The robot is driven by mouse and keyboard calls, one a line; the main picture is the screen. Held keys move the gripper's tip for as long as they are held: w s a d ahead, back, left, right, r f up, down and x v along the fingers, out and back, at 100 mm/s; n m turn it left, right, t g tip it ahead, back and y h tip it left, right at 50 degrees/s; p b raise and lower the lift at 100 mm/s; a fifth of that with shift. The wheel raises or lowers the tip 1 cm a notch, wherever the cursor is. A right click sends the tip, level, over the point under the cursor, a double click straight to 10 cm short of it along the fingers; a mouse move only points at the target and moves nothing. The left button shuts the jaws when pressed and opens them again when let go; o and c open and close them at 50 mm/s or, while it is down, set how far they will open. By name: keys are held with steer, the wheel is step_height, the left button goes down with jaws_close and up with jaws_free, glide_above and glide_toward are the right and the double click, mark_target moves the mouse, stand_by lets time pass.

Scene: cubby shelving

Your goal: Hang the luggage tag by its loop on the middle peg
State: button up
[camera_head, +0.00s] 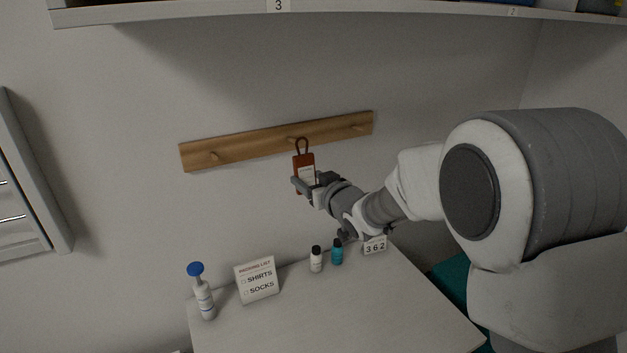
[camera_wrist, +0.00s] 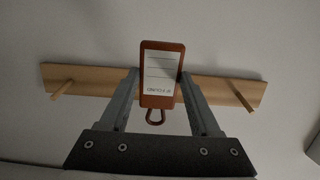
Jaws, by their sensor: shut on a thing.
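The luggage tag (camera_head: 304,162) is brown with a white label, upright, its dark loop (camera_head: 301,145) at the top. My gripper (camera_head: 306,184) is shut on the tag's sides in front of the wall. The wooden rail (camera_head: 245,145) has three pegs. The middle peg (camera_head: 291,139) shows right by the loop in the head view; I cannot tell whether the loop is around it. In the wrist view, the tag (camera_wrist: 161,75) is between the fingers (camera_wrist: 158,82), with the loop (camera_wrist: 155,117) below it; the tag hides the rail's middle there.
The left peg (camera_head: 213,156) and right peg (camera_head: 357,127) are bare. Below, a table (camera_head: 330,310) holds a blue-topped bottle (camera_head: 204,298), a packing-list sign (camera_head: 257,280), two small bottles (camera_head: 316,260) and a number sign (camera_head: 375,246). A shelf (camera_head: 200,14) crosses above.

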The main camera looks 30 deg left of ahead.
mark_target(307, 175)
steer(key=shift+r+p+x, duration=0.2)
steer(key=shift+p+x, duration=0.25)
steer(key=shift+x, duration=0.45)
steer(key=shift+r+p+x, duration=0.15)
steer(key=shift+p+x, duration=0.3)
steer(key=shift+x, duration=0.4)
steer(key=shift+w+a+f+b, duration=0.2)
steer(key=shift+w+f+b, duration=0.05)
steer(key=shift+f+b, duration=0.25)
steer(key=shift+w+a+f+b, duration=0.15)
steer(key=shift+w+a+b, duration=0.1)
steer(key=shift+b, duration=0.3)
steer(key=o, duration=1.4)
